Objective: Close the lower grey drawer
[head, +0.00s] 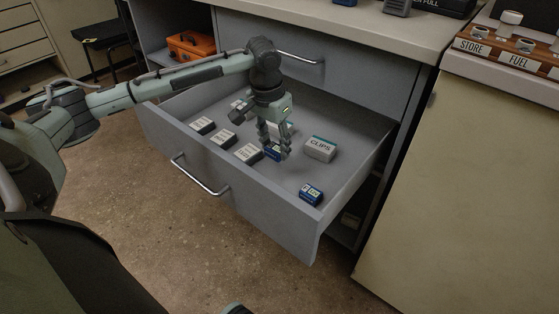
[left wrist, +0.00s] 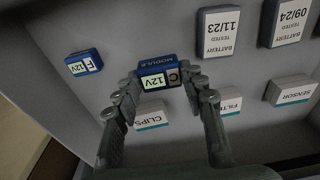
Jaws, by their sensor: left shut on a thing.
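The lower grey drawer (head: 262,212) is pulled well out of the console, with its metal handle (head: 198,178) on the front panel. My left gripper (head: 277,152) reaches down into it from above, apart from the handle. It is shut on a blue 12V module marked C (left wrist: 159,80), low over the drawer floor; I cannot tell whether the module touches the floor. A second blue 12V module, marked F (head: 311,193), lies near the drawer's right front corner and also shows in the left wrist view (left wrist: 84,63). My right gripper is not in view.
A CLIPS box (head: 320,148) and several battery boxes (head: 248,153) lie in the drawer. The upper drawer (head: 345,72) above is shut. An orange toolbox (head: 191,46) sits on a shelf behind. The floor in front (head: 150,215) is clear.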

